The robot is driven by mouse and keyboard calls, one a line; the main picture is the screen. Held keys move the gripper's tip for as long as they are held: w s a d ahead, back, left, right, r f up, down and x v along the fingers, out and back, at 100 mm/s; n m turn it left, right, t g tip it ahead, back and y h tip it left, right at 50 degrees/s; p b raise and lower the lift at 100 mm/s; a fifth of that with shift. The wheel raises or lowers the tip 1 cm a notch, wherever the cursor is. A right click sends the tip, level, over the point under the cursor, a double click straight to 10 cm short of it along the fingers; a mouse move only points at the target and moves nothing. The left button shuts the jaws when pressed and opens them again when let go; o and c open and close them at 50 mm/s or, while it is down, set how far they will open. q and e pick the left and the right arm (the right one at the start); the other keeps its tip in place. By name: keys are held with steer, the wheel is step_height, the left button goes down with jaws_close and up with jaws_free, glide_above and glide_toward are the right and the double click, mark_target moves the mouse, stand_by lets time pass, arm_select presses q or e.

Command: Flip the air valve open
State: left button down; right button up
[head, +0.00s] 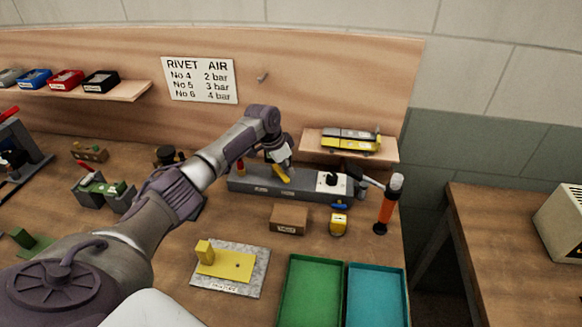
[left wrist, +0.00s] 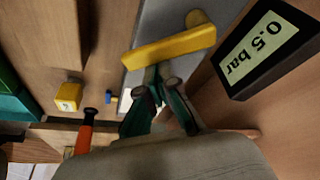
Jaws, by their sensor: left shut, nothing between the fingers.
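The air valve's yellow lever (head: 282,174) is on the long grey air unit (head: 256,187) at the back of the bench. In the left wrist view the lever (left wrist: 172,47) lies across the grey body, with a rounded yellow end at its upper right. My left gripper (head: 281,160) is just above the lever. In the left wrist view its shut fingertips (left wrist: 160,80) are empty and close to the lever's edge; I cannot tell whether they touch it. My right gripper is not in view.
A white panel with a black knob (head: 332,182) is on the unit's right part. An orange-handled tool (head: 388,204) stands at the right edge. A cardboard box (head: 289,219), a yellow block (head: 338,224), a green tray (head: 309,292) and a teal tray (head: 376,296) lie in front.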

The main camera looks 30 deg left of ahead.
arm_select(q)
steer(key=shift+s+m, duration=0.35)
steer(key=shift+m, duration=0.15)
steer(key=shift+s+a+m+g+h+b, duration=0.15)
steer(key=shift+s+m+g+h+b, duration=0.2)
steer(key=shift+m, duration=0.55)
steer(key=shift+s+r+p, duration=0.15)
steer(key=shift+s+p, duration=0.05)
steer(key=shift+p, duration=0.3)
steer(key=shift+s+d+p, duration=0.45)
steer(key=shift+d+p, duration=0.05)
steer(key=shift+p, duration=0.25)
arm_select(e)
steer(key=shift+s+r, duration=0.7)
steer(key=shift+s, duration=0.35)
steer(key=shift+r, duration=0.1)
